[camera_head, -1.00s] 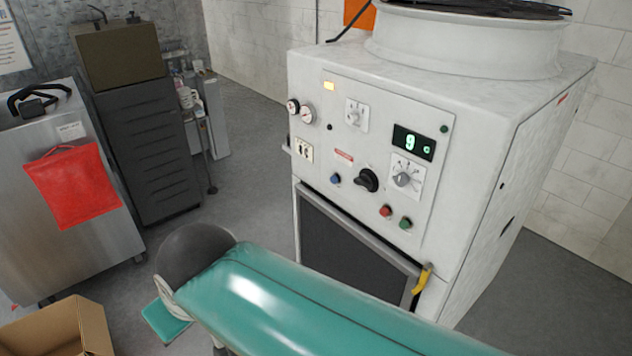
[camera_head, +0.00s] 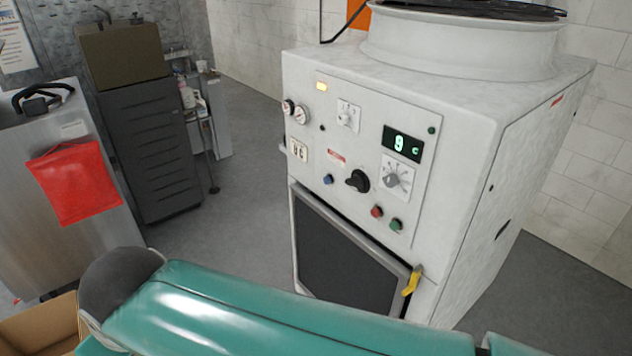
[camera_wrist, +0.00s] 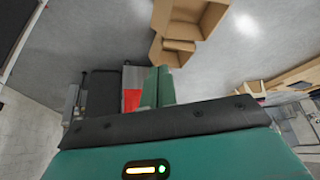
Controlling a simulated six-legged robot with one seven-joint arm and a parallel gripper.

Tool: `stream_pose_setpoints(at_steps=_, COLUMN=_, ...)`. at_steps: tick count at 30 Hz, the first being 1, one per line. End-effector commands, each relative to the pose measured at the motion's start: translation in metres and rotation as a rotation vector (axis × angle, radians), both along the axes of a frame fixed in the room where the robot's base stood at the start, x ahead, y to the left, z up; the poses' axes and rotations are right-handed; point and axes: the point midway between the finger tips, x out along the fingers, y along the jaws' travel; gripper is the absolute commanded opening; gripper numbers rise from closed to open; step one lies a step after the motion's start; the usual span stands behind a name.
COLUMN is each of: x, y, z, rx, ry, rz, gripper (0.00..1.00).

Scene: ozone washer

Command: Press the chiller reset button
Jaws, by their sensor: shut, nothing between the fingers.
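The chiller (camera_head: 500,140) is a large pale cabinet with a front control panel in the head view. On its panel are a blue button (camera_head: 328,180), a red button (camera_head: 376,212) and a green button (camera_head: 396,225). Labels are too small to read, so I cannot tell which is the reset. A black rotary knob (camera_head: 357,181) sits beside the blue button, below a lit display (camera_head: 402,144) reading 9 C. My gripper (camera_wrist: 159,86) shows in the wrist view as two teal fingers close together, shut and empty. It points away from the panel, toward the cart and boxes.
A metal cart with a red pouch (camera_head: 75,184) and a dark drawer cabinet (camera_head: 150,150) stand at left. Cardboard boxes (camera_wrist: 190,18) are on the floor. A yellow latch (camera_head: 411,281) sticks out by the chiller's lower door. Grey floor (camera_head: 235,150) lies open between cabinet and chiller.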

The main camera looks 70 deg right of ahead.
Motion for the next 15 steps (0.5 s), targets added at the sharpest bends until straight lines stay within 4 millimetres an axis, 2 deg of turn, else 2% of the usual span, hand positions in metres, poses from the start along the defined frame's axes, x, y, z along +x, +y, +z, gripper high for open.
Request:
stream_pose_setpoints(at_steps=11, x=0.002, y=-0.001, z=0.0, rx=0.004, ry=-0.002, rz=-0.006, gripper=0.0)
stream_pose_setpoints(at_steps=14, x=0.015, y=-0.005, z=-0.002, rx=0.03, ry=-0.023, rz=-0.048, gripper=0.0)
stream_pose_setpoints(at_steps=15, x=0.025, y=-0.01, z=-0.003, rx=0.051, ry=-0.041, rz=-0.085, gripper=0.0)
